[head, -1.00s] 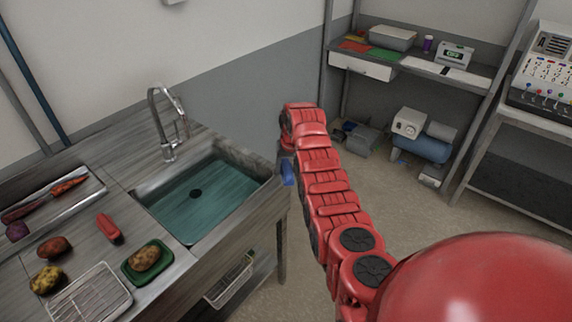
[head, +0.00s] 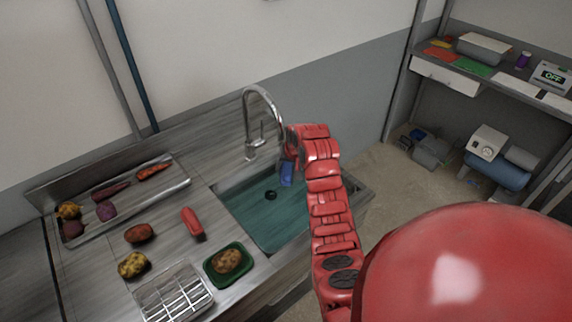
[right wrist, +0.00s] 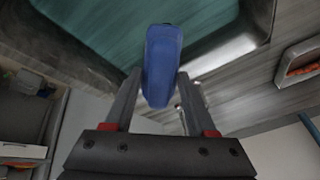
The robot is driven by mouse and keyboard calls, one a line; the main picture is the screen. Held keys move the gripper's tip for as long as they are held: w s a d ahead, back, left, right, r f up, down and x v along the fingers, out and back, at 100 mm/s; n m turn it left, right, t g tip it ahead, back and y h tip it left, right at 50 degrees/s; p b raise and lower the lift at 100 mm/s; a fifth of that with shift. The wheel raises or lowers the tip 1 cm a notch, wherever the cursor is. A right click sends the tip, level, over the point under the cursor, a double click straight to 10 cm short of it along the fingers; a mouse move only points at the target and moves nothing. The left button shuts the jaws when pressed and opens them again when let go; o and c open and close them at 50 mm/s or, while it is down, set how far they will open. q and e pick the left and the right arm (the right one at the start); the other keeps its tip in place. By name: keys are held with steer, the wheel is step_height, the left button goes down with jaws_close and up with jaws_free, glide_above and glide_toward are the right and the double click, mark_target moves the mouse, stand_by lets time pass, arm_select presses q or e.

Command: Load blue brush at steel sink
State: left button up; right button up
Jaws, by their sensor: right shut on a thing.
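The blue brush (head: 287,174) shows in the head view over the steel sink (head: 253,215), below the end of my right arm. In the right wrist view the blue brush (right wrist: 162,65) sits between the two fingers of my right gripper (right wrist: 162,88), which is shut on it. In the head view my right gripper (head: 290,155) is mostly hidden behind the red wrist. The sink has a teal basin with a dark drain (head: 271,195). Whether the brush touches the basin cannot be told. My left gripper is not in view.
A tall faucet (head: 250,125) stands behind the sink. Left of it are a tray (head: 180,182) of vegetables, a red peeler-like item (head: 193,224), loose potatoes, a wire rack (head: 175,295) and a green dish (head: 211,262) with a potato. A shelf (head: 490,82) stands at the right.

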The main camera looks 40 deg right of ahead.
steer(key=shift+f, duration=0.45)
step_height(320, 180, down, 12)
steer(key=b, duration=0.5)
steer(key=shift+r, duration=0.25)
steer(key=shift+r+p, duration=1.2)
steer(key=shift+r, duration=2.95)
steer(key=shift+w+r, duration=0.1)
steer(key=shift+r, duration=1.3)
steer(key=shift+r, duration=0.15)
